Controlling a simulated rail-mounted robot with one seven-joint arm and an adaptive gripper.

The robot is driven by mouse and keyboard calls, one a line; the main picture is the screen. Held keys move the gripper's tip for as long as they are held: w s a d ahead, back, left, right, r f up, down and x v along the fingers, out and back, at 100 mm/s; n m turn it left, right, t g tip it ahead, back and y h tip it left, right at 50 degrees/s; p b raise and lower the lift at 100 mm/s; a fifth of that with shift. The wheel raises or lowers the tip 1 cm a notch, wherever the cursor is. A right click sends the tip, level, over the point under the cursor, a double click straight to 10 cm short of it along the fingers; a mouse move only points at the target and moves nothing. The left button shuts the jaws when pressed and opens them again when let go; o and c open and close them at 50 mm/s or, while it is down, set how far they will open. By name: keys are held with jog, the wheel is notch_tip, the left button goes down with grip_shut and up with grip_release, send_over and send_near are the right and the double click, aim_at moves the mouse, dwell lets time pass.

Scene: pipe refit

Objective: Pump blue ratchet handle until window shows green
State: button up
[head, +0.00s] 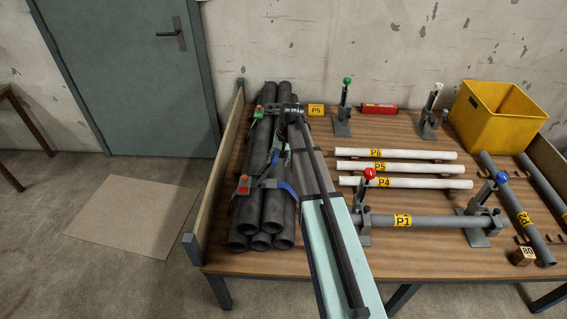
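A bundle of dark grey pipes (272,215) lies at the left end of the wooden table. A blue strap (285,188) crosses its near part. A small ratchet (243,186) sits at the left of this strap and shows a red patch; its handle position is too small to tell. A second ratchet (259,111) with green on it sits at the bundle's far end. My arm reaches over the bundle's right side.
White pipes (397,168) and a grey pipe in clamps (430,221) with red and blue knobs lie right of my arm. A yellow crate (490,118) stands at the back right. A wooden side board (213,170) borders the bundle's left.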

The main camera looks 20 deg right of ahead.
jog(key=shift+s+d+f, duration=0.25)
jog(key=shift+d+f, duration=0.2)
jog(key=shift+d, duration=0.1)
jog(key=shift+s+d+f, duration=0.2)
jog(key=shift+d+f, duration=0.2)
jog(key=shift+d, duration=0.1)
jog(key=shift+w+a+r+p, duration=0.2)
jog(key=shift+w+a+r, duration=0.05)
jog(key=shift+a+r, duration=0.35)
jog(key=shift+w+a+r+p, duration=0.15)
jog(key=shift+w+a+r, duration=0.1)
jog(key=shift+a+r, duration=0.3)
jog(key=shift+f, duration=0.15)
jog(key=shift+a, duration=0.1)
jog(key=a, duration=0.1)
jog(key=w+a+r, duration=0.1)
jog(key=shift+w+a+r+p, duration=0.1)
jog(key=shift+a+r+p, duration=0.1)
jog(key=shift+a+p, duration=0.15)
